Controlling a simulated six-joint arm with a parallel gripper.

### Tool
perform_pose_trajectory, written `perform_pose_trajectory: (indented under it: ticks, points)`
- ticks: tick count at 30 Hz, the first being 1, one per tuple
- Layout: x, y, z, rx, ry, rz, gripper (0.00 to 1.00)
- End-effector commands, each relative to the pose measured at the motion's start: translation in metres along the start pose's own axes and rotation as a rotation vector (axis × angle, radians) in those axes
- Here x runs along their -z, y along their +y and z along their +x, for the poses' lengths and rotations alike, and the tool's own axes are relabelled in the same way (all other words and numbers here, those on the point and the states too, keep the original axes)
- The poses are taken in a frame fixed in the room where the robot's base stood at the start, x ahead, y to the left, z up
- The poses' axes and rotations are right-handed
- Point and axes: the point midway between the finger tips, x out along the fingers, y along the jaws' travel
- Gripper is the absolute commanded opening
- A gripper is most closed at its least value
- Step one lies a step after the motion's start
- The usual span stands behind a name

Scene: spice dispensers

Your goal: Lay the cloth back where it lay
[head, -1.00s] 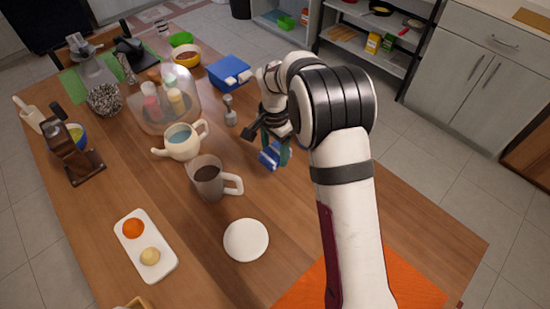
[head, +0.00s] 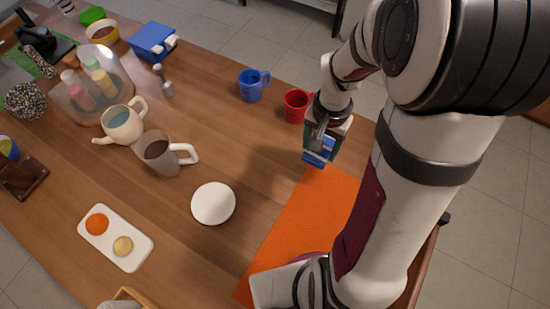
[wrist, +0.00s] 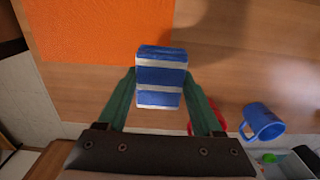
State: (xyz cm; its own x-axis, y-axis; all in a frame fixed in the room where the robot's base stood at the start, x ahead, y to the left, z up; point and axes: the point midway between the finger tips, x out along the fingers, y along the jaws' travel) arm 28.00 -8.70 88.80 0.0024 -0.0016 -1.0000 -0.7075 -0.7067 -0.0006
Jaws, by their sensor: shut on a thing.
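The cloth (head: 318,152) is a folded bundle with blue and white stripes. My gripper (head: 322,143) is shut on it, and it hangs at the fingertips near the far end of the orange mat. In the wrist view the cloth (wrist: 161,76) sits between the two green fingers of my gripper (wrist: 161,88), beside the edge of the orange mat (wrist: 80,25). I cannot tell exactly how high it is above the table.
A red mug (head: 296,106) stands just behind my gripper, and a blue mug (head: 252,85) to its left. The orange mat (head: 305,215) is bare where visible. A white saucer (head: 213,204), a grey mug (head: 160,158) and a teapot (head: 121,124) stand further left.

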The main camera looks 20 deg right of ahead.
Motion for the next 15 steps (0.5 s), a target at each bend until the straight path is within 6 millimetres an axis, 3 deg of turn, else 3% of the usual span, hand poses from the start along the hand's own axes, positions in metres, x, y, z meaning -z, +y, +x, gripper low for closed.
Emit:
perform_pose_trajectory:
  ticks: [6,9,13,15]
  points:
    - [-0.018,-0.066,0.041,-0.003,-0.005,-0.010,0.06]
    - [-0.023,-0.087,0.054,-0.002,-0.003,-0.005,0.06]
    - [-0.026,-0.099,0.067,-0.002,-0.003,-0.002,0.06]
    - [-0.027,-0.099,0.082,-0.004,-0.005,-0.001,0.06]
